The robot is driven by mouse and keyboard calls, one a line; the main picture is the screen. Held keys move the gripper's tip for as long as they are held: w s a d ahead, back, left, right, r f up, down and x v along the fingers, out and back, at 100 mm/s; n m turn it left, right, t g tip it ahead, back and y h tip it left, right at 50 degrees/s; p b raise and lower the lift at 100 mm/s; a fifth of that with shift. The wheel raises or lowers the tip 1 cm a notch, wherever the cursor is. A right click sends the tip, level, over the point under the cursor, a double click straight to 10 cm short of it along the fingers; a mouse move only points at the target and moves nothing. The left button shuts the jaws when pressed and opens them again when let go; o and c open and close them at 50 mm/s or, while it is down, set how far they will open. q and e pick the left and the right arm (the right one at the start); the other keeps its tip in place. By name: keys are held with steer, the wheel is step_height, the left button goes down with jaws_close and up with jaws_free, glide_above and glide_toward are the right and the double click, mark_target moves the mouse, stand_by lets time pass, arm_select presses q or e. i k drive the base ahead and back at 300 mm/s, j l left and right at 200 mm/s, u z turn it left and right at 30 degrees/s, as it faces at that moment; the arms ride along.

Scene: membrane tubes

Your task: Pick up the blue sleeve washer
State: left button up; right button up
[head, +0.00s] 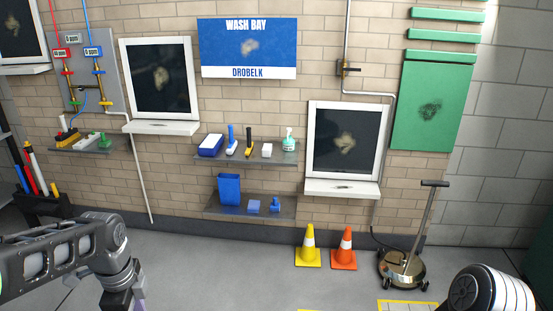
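Several blue items stand on the wall shelves, and I cannot tell for sure which is the blue sleeve washer. A small blue piece with a wide base and a narrower top (275,205) stands at the right of the lower middle shelf (240,212). Left of it are a flat blue-violet block (254,206) and a tall blue bin (229,189). On the upper shelf are a blue-and-white block (210,146) and a blue-handled brush (231,140). My arms show at the lower left and lower right, well apart from the shelves. Neither gripper's fingers are in view.
A yellow cone (308,248) and an orange cone (344,250) stand on the floor right of the shelves. A wheeled floor cleaner (403,268) stands further right. A left shelf (90,147) holds small coloured parts. The floor before the middle shelves looks clear.

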mark_target(233, 146)
steer(key=i, duration=0.75)
steer(key=i+j, duration=0.1)
steer(key=i, duration=0.65)
steer(key=i+z, duration=0.1)
steer(key=i, duration=0.65)
steer(key=i+j, duration=0.1)
steer(key=i, duration=0.65)
steer(key=i+j+z, duration=0.1)
steer(key=i, duration=0.65)
steer(key=j, duration=0.15)
